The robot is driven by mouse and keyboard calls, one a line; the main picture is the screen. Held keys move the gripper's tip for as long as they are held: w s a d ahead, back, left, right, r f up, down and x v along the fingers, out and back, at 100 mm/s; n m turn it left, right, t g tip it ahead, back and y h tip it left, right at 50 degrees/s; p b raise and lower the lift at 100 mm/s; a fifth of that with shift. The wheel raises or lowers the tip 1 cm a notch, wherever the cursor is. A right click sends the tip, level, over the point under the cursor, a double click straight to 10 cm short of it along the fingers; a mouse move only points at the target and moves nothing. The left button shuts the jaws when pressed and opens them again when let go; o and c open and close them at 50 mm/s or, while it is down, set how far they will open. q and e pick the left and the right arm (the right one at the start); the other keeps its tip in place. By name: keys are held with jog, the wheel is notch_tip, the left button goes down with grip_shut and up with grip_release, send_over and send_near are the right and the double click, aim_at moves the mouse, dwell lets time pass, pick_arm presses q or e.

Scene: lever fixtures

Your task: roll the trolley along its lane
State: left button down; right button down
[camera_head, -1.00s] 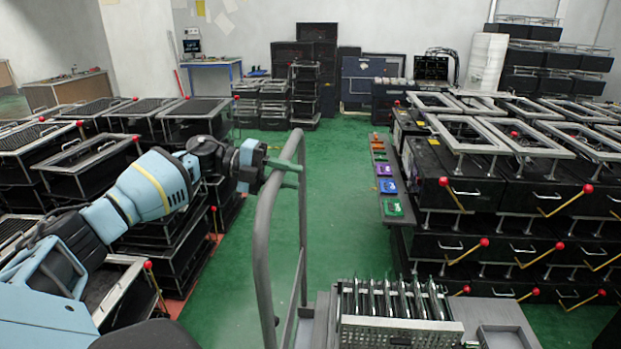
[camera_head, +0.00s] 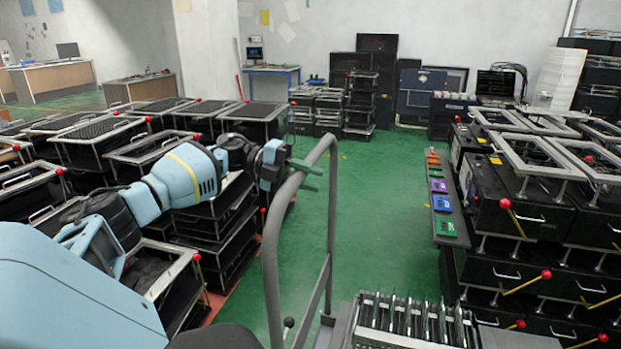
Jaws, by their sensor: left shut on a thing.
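The trolley's grey metal handle frame (camera_head: 272,262) rises in the lower middle of the head view. The trolley's bed, with a rack of several upright dark plates (camera_head: 412,322), shows at the bottom right of it. My left gripper (camera_head: 308,176) reaches in from the left and is shut on the handle's upper bar, its green-grey fingers around the tube. The trolley's wheels are out of view. My right gripper is not in view.
The green floor lane (camera_head: 375,215) ahead is clear. Stacked black lever fixtures (camera_head: 150,165) line the left side. More fixtures with red-knobbed levers (camera_head: 520,215) stand on the right, beside a narrow shelf of coloured blocks (camera_head: 443,215). Dark cabinets (camera_head: 375,85) stand against the back wall.

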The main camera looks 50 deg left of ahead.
pick_arm(q)
jog(key=c, duration=1.1)
grip_release()
jog(key=shift+c, duration=0.2)
jog(key=shift+a, duration=0.15)
jog(key=shift+s+a, duration=0.25)
jog(key=shift+a, duration=0.05)
jog(key=b+v, duration=0.1)
jog(key=v, duration=0.6)
jog(key=shift+b, duration=0.3)
jog(key=shift+d+r, duration=0.1)
